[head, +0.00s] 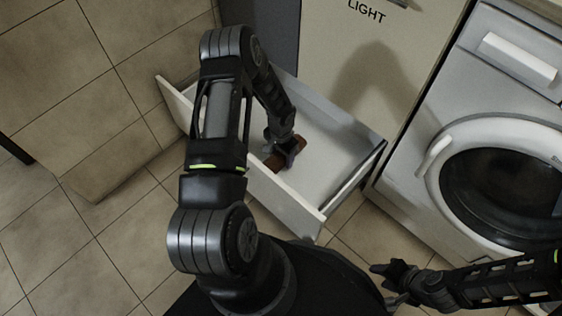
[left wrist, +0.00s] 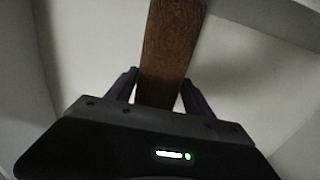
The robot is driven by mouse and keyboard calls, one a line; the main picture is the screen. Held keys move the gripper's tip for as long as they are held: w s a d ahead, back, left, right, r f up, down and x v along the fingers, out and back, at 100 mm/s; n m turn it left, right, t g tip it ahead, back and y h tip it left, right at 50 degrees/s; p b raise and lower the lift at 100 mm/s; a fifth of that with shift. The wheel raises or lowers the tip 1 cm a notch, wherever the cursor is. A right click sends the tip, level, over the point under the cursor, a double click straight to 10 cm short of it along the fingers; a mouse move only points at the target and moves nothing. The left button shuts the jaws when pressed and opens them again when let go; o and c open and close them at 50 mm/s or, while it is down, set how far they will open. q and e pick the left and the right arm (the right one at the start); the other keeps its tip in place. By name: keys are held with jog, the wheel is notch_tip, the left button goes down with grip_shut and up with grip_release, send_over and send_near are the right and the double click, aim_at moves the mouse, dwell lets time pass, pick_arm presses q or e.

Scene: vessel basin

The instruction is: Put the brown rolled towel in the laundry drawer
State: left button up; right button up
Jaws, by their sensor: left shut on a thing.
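The brown rolled towel (head: 273,163) is inside the open white drawer (head: 325,175), partly hidden by my left gripper. My left gripper (head: 285,152) reaches down into the drawer and is shut on the towel. In the left wrist view the towel (left wrist: 168,55) runs between the two fingers (left wrist: 159,88), with pale drawer surfaces around it. I cannot tell whether the towel touches the drawer floor. My right gripper (head: 385,270) is low at the right, outside the drawer, and looks empty; its finger opening is unclear.
A cabinet front marked "LIGHT" (head: 365,50) stands behind the drawer. A white washing machine (head: 490,130) with a round door is at the right. A beige tiled block (head: 95,125) is at the left. Tiled floor (head: 90,260) is open at the lower left.

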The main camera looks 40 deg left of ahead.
pick_arm(q)
jog(key=shift+f+b, duration=0.6)
jog(key=shift+f, duration=1.25)
jog(key=shift+f, duration=0.2)
jog(key=o, duration=1.4)
jog(key=shift+r, duration=0.1)
jog(key=shift+r, duration=0.5)
notch_tip(320, 180, up, 11)
jog(key=p, duration=0.4)
jog(key=shift+r, duration=0.1)
